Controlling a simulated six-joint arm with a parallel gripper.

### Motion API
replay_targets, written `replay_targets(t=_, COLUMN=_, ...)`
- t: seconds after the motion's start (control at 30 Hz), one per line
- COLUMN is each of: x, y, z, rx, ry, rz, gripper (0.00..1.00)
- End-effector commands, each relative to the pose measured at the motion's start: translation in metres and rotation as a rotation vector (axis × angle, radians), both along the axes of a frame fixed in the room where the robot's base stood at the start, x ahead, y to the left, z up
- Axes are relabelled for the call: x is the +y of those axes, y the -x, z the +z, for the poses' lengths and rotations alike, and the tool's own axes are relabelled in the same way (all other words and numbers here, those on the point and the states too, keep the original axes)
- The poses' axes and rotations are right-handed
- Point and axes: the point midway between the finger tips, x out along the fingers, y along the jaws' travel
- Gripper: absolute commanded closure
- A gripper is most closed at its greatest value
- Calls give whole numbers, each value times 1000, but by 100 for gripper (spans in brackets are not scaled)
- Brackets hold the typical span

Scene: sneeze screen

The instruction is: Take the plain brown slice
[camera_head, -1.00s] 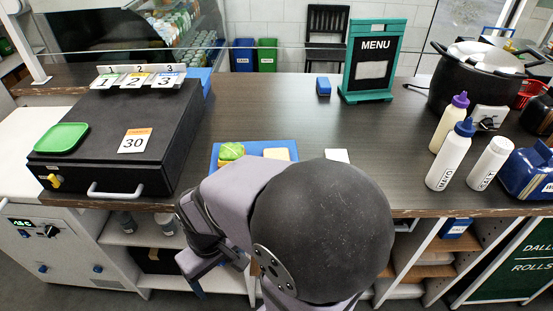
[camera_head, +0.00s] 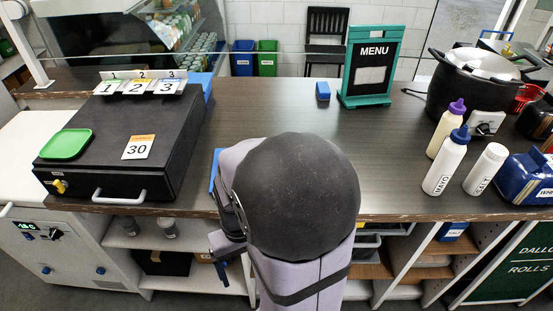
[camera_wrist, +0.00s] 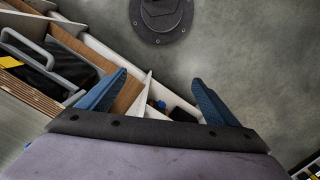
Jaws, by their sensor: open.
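No plain brown slice can be made out in either view. A blue tray (camera_head: 214,170) on the counter is almost wholly hidden behind my arm, and whatever lies on it is covered. My gripper (camera_wrist: 159,76) is open and empty in the wrist view, its two blue fingers wide apart. It points down toward the floor and the shelves under the counter. In the head view only a small part of my gripper (camera_head: 221,268) shows, below the counter's front edge and left of my arm.
A black box (camera_head: 115,150) with a green plate (camera_head: 66,144) stands on the counter's left. A menu stand (camera_head: 369,66), bottles (camera_head: 446,160) and a black pot (camera_head: 470,90) stand toward the right. The middle of the counter (camera_head: 270,110) is clear. Open shelves (camera_wrist: 135,95) lie below.

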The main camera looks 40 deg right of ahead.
Motion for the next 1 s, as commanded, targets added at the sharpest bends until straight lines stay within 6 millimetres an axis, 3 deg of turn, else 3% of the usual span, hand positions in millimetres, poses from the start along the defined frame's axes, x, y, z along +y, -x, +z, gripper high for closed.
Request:
replay_targets(t=0.17, x=-74, y=-23, z=25, rx=-20, ry=8, rz=-247, gripper=16)
replay_targets(t=0.3, x=-142, y=-58, z=42, rx=-106, ry=53, rz=-369, gripper=16)
replay_targets(t=0.5, x=-205, y=-116, z=72, rx=-255, ry=135, rz=-398, gripper=16)
replay_targets(t=0.6, x=-227, y=-143, z=97, rx=-338, ry=180, rz=-394, gripper=16)
replay_targets(t=0.73, x=-244, y=-164, z=119, rx=-408, ry=218, rz=-388, gripper=16)
replay_targets(t=1.0, x=-248, y=-170, z=118, rx=-429, ry=229, rz=-383, gripper=16)
